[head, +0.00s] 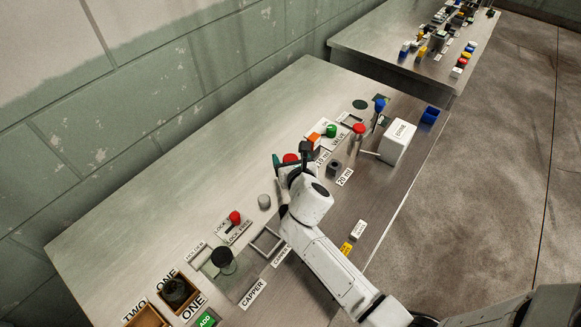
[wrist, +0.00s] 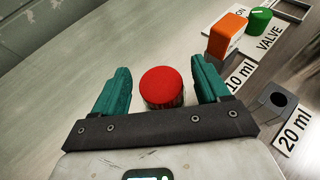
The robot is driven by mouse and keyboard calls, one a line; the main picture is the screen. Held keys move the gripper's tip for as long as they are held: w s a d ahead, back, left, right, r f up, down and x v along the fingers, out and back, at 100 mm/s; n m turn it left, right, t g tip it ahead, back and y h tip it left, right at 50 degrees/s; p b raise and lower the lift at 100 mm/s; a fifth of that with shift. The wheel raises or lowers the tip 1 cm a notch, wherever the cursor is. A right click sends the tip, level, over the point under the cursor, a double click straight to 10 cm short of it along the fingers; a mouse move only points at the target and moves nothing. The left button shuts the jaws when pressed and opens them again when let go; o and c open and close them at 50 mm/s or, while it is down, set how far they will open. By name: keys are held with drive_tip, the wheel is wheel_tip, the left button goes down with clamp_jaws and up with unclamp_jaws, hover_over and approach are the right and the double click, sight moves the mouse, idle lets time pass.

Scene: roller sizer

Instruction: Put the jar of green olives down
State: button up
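A jar with a round red lid (wrist: 162,86) stands between the two teal fingers of my gripper (wrist: 162,84) in the wrist view. Its contents are hidden, so I cannot see olives. A narrow gap shows on each side between the lid and the fingers, so the gripper looks open around the jar. In the head view the red lid (head: 290,158) shows beside the teal finger, over the middle of the metal bench (head: 170,170). My wrist hides most of the jar and its base there.
An orange block and a green knob (head: 331,130) stand by the VALVE label, right of the jar. A dark socket (head: 334,169) sits near the 20 ml label. A white box (head: 398,142) stands at the right. The bench behind and left of the jar is clear.

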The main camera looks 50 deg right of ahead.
clamp_jaws()
idle(0.5)
